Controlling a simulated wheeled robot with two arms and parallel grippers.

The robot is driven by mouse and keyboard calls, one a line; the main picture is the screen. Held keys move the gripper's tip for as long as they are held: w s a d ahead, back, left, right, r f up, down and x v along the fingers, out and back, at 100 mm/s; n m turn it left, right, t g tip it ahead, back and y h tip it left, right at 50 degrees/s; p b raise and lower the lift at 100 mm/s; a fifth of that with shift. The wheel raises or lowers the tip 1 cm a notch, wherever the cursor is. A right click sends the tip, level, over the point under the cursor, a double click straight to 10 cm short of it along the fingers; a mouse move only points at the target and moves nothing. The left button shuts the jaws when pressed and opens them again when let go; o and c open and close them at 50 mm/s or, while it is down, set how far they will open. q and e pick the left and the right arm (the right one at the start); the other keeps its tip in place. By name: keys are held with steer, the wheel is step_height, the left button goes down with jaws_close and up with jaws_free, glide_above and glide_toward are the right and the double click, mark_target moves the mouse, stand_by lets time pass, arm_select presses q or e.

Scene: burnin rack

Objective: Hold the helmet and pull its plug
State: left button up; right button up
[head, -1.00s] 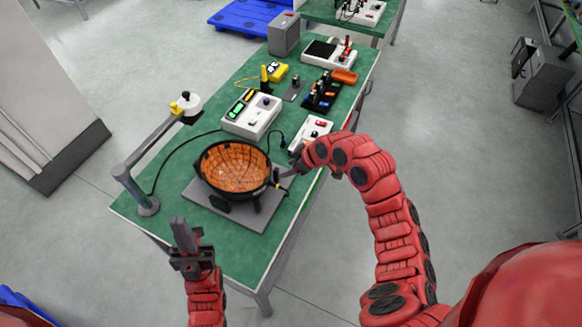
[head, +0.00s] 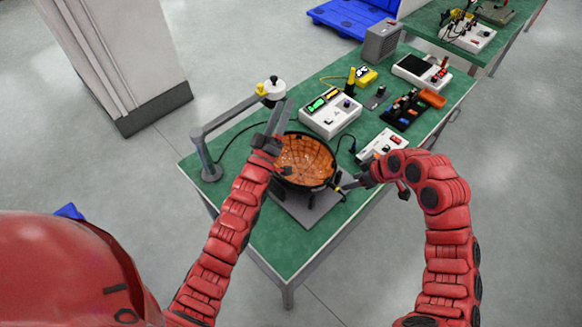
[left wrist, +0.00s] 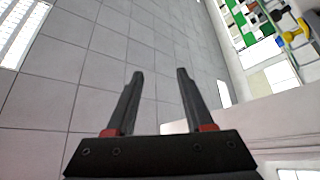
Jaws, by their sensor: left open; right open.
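The helmet (head: 308,160), a dark bowl with an orange meshed inside, lies open side up on a grey plate (head: 290,212) on the green table. A small yellow-and-black plug-like part (head: 337,187) sits at its right rim, partly hidden by my right gripper. My left gripper (head: 279,116) is open and empty, its fingers pointing up. In the head view it overlaps the helmet's left rim; contact cannot be told. The left wrist view shows its open fingers (left wrist: 160,75) with nothing between them. My right gripper (head: 352,183) is open beside the helmet's right rim, close to the yellow part.
A grey stand arm (head: 225,118) with a white-and-yellow head (head: 271,90) rises behind the left gripper. A white tester (head: 330,115) and a smaller white box (head: 380,146) stand behind the helmet. A dark cable runs near the helmet. The table's front strip is clear.

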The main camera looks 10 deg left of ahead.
arm_select(q)
steer(key=w+d+f+n+g+h, duration=0.1)
steer(key=w+d+f+n+g, duration=0.25)
steer(key=w+f+g, duration=0.2)
steer(key=n+g+y, duration=0.5)
steer(key=n+g, duration=0.2)
steer(key=g, duration=0.8)
glide_toward(294, 188)
steer(key=shift+t, duration=0.25)
steer(key=x, duration=1.2)
steer(key=shift+w+a+f, duration=0.1)
steer(key=shift+a, duration=0.05)
jaws_close()
stand_by(0.8)
